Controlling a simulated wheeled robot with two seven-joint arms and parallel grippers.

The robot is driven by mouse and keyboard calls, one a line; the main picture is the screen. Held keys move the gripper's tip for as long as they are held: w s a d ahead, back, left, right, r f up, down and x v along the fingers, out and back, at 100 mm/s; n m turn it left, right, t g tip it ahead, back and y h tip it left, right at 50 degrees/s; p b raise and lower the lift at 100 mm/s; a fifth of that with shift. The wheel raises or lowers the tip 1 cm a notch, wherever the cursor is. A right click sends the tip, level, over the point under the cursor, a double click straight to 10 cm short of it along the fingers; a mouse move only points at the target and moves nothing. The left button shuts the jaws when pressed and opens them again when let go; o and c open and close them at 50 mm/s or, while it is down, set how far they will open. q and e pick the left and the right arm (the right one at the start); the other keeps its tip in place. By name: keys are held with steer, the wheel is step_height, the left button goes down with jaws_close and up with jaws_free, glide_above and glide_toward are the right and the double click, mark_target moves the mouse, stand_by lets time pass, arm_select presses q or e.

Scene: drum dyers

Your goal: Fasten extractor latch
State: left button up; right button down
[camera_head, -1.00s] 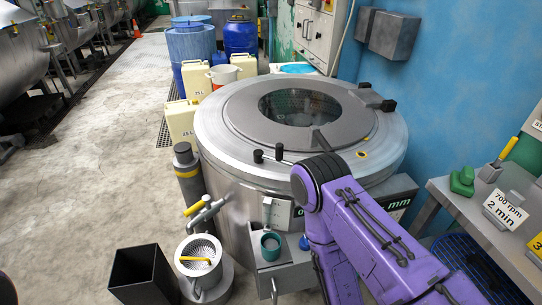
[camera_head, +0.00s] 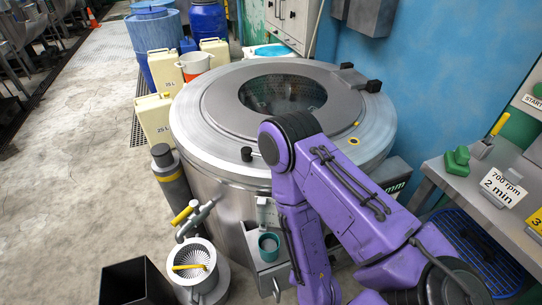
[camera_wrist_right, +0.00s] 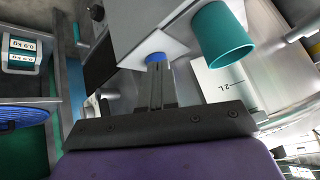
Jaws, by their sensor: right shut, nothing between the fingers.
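The extractor is a large round steel drum (camera_head: 190,125) with a flat grey lid (camera_head: 225,105) and a dark round window. The lid lies on the drum. A black knob (camera_head: 246,154) stands at the lid's front edge, left of my right arm. My arm covers the rim to its right, so I cannot tell how the latch lies. In the right wrist view my right gripper (camera_wrist_right: 157,72) is shut and empty, its fingers pointing toward a pale panel with a blue round part (camera_wrist_right: 156,58). In the head view it is hidden behind my purple arm. My left gripper is not in view.
A teal cup (camera_head: 268,243) sits on a ledge at the drum's front; it is close to my fingers in the wrist view (camera_wrist_right: 222,38). A bench (camera_head: 470,190) stands at right.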

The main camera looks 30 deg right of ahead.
steer(key=w+a+r+m+t+h, duration=0.1)
steer(key=w+r+m+t+h, duration=0.1)
steer(key=r+m, duration=0.3)
steer(key=w+a+r+m+t+h, duration=0.1)
steer(key=w+r+m, duration=0.4)
steer(key=r, duration=0.5)
steer(key=w+a+r+m+t+h, duration=0.2)
steer(key=w+r+m+t+h, duration=0.1)
steer(key=r, duration=0.5)
steer(key=w+m+t, duration=0.1)
steer(key=m, duration=0.1)
steer(key=shift+w+r+m+t+h+p, duration=0.15)
steer(key=shift+r+m+t+h+p, duration=0.15)
steer(key=shift+r+t+h+p, duration=0.1)
steer(key=p+x, duration=0.4)
steer(key=x, duration=0.9)
steer(key=shift+w+d, duration=0.25)
steer(key=shift+w, duration=0.1)
